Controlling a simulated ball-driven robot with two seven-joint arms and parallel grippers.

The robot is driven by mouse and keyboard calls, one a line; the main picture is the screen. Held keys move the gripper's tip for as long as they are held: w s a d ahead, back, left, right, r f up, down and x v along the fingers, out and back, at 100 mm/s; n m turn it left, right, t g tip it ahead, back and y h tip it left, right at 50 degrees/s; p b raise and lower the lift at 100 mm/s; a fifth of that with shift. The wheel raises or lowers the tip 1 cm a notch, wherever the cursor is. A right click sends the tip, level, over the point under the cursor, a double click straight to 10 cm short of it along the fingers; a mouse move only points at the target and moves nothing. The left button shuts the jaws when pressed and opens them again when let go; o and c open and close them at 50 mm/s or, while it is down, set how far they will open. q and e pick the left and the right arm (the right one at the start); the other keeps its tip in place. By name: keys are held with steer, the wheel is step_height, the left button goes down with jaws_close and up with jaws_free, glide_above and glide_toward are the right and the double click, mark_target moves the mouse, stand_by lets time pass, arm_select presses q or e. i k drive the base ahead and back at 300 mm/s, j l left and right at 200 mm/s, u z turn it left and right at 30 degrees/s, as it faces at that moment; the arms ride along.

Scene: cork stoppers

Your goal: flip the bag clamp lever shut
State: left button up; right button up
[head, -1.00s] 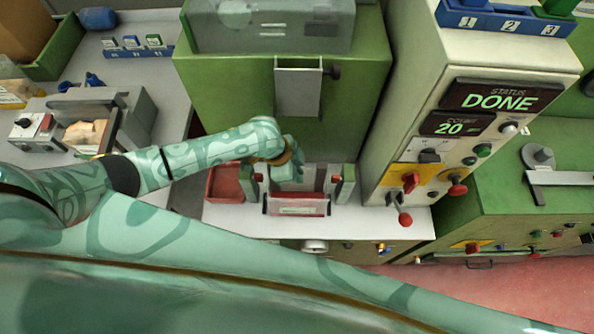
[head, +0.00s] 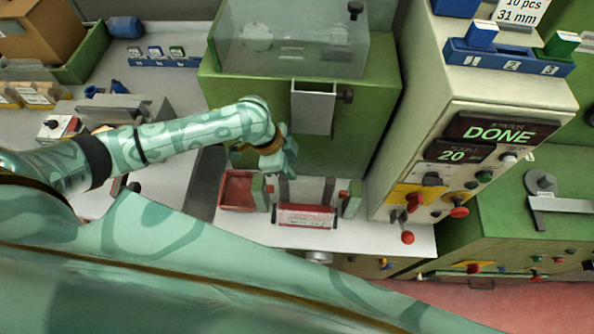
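The bag clamp (head: 346,205) stands on the white shelf of the green machine, with a green upright and a red knob on each side. A clear bag with a red and white label (head: 306,216) sits between the uprights. A lever with a red ball (head: 407,237) sticks out at the shelf's right front; I cannot tell whether it belongs to the clamp. My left gripper (head: 287,165) hangs just above and behind the clamp's left side, apart from the red-ball lever. Its fingers overlap in this view, so its opening is unclear. My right gripper is out of view.
A red tray (head: 238,190) is left of the clamp. A metal chute (head: 313,107) hangs above it from the green machine (head: 365,110). The control cabinet (head: 410,140) at right reads DONE and 20. The shelf's front right is mostly clear.

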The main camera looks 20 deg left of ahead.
mark_target(404, 229)
steer(key=z, duration=0.9)
steer(key=k+l+u, duration=0.25)
steer(key=k, duration=0.25)
steer(key=j, duration=0.1)
